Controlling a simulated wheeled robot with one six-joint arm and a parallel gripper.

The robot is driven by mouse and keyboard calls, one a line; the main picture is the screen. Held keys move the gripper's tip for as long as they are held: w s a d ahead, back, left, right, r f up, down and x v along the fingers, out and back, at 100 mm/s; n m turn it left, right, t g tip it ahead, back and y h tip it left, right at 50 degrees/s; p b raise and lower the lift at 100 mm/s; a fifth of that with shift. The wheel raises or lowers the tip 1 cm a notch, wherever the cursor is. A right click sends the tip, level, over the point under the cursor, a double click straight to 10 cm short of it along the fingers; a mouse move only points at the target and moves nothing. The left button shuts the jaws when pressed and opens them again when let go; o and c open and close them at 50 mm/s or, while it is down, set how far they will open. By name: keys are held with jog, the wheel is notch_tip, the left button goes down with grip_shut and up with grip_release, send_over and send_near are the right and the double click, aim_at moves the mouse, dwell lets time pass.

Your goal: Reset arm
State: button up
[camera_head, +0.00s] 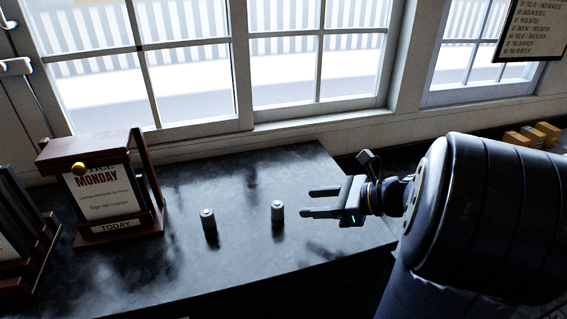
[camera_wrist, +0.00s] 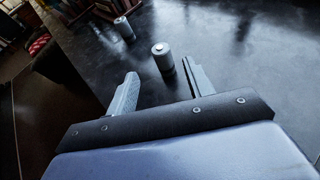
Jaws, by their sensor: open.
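My gripper (camera_head: 322,201) is open and empty, held over the right part of the dark counter and pointing left. In the wrist view my gripper (camera_wrist: 160,85) shows its two fingers apart. A small grey cylinder (camera_head: 277,213) stands upright to the left of the fingertips; it also shows in the wrist view (camera_wrist: 163,58) beyond the gap between the fingers. A second grey cylinder (camera_head: 209,222) stands upright farther left, and it shows in the wrist view (camera_wrist: 124,28). The wooden lever frame (camera_head: 150,175) stands at the left with a yellow knob (camera_head: 78,168) and a card reading MONDAY.
The dark counter (camera_head: 265,265) is clear around the cylinders. Another wooden frame (camera_head: 25,245) is cut off at the left edge. Windows (camera_head: 190,75) line the back. A written board (camera_head: 535,28) hangs at top right, above several orange and yellow boxes (camera_head: 530,137).

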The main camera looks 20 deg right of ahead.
aim_at(281, 204)
jog(key=p+x, duration=0.1)
jog(key=x, duration=1.1)
jog(key=shift+s+f, duration=0.1)
jog(key=shift+d+r, duration=0.15)
jog(key=shift+r, duration=0.95)
jog(key=shift+f, duration=0.1)
